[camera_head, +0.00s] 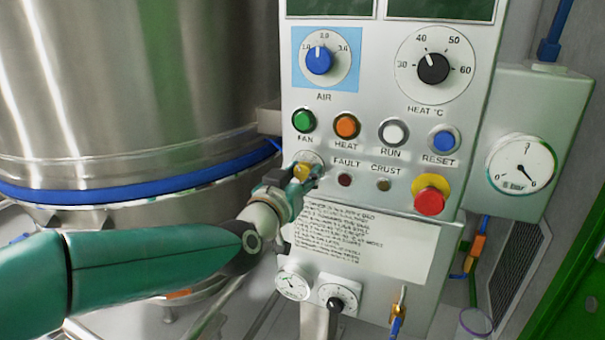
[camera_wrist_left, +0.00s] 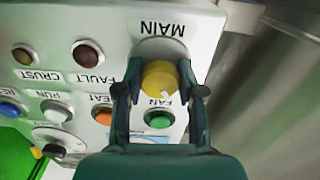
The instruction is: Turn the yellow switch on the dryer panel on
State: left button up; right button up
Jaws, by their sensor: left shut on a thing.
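The yellow switch (camera_head: 301,171) is on the dryer panel (camera_head: 395,215), below the green FAN button. My left gripper (camera_head: 298,178) comes in from the lower left and is shut on the yellow switch. In the left wrist view the yellow switch (camera_wrist_left: 159,78) sits between the two fingers of my left gripper (camera_wrist_left: 162,85), with the MAIN label beside it. A white mark shows on the knob, but its exact setting is hard to tell. My right gripper is not in view.
The green FAN button (camera_head: 304,120), orange HEAT button (camera_head: 346,125) and dark FAULT lamp (camera_head: 345,180) are close by. A red emergency button (camera_head: 430,198) is at the right. A steel vessel (camera_head: 130,80) with a blue band stands left of the panel.

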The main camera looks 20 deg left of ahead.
pick_arm(q)
jog(key=shift+m+p, duration=0.3)
jog(key=shift+m, duration=0.2)
jog(key=shift+m+p, duration=0.5)
jog(key=shift+m, duration=0.5)
jog(key=m+p, duration=0.1)
jog(key=m, duration=0.1)
jog(key=shift+m, duration=0.3)
jog(key=m+p, duration=0.1)
jog(key=m, duration=0.2)
jog(key=shift+f+m+p, duration=0.1)
jog(key=shift+m+p, duration=0.3)
jog(key=shift+m, duration=1.3)
jog(key=o, duration=1.2)
jog(key=shift+c, duration=0.2)
jog(key=shift+s, duration=0.1)
